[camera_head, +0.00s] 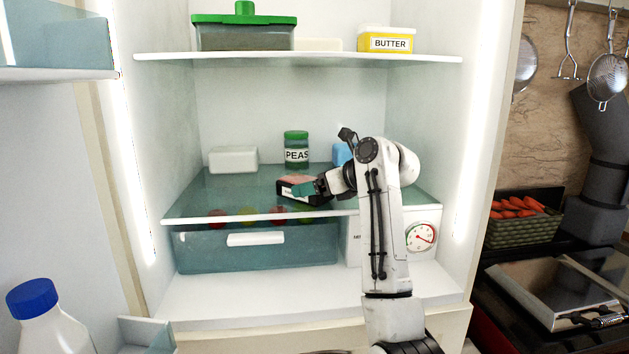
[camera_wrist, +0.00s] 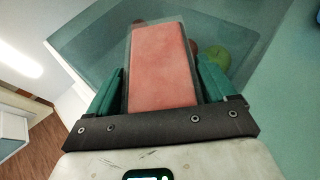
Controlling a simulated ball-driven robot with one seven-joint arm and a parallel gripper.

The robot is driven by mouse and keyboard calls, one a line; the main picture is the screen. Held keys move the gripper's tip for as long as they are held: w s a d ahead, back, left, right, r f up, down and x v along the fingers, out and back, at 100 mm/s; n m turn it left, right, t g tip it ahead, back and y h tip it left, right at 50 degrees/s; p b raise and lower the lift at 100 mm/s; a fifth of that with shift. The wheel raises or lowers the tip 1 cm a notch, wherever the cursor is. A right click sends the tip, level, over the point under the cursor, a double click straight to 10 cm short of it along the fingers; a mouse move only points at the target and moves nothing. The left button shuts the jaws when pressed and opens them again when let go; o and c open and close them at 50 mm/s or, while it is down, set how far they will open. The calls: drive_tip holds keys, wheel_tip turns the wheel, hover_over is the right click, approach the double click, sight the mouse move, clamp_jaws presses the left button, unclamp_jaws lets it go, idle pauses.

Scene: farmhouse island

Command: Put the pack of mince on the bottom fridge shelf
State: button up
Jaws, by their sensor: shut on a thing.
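The pack of mince, a dark tray with a pink top (camera_head: 297,180), is at the glass fridge shelf (camera_head: 235,189) above the drawer. It fills the middle of the wrist view (camera_wrist: 162,62). My gripper (camera_head: 305,189) is shut on the pack, with a green finger on each side of it in the wrist view (camera_wrist: 161,85). The pack looks level and close to the glass; I cannot tell whether it touches. Its underside is hidden.
A PEAS jar (camera_head: 296,149), a white block (camera_head: 233,159) and a partly hidden blue item (camera_head: 341,154) stand further back on the glass shelf. The upper shelf (camera_head: 330,57) is above. A drawer (camera_head: 255,248) and a dial (camera_head: 421,236) are below. The shelf's left front is clear.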

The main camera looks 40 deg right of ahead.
idle(0.3)
drive_tip(key=o, duration=1.1)
drive_tip(key=shift+f, duration=0.15)
drive_tip(key=shift+o, duration=0.2)
drive_tip(key=b+v, duration=0.3)
drive_tip(key=v, duration=0.9)
drive_tip(key=shift+b, duration=0.3)
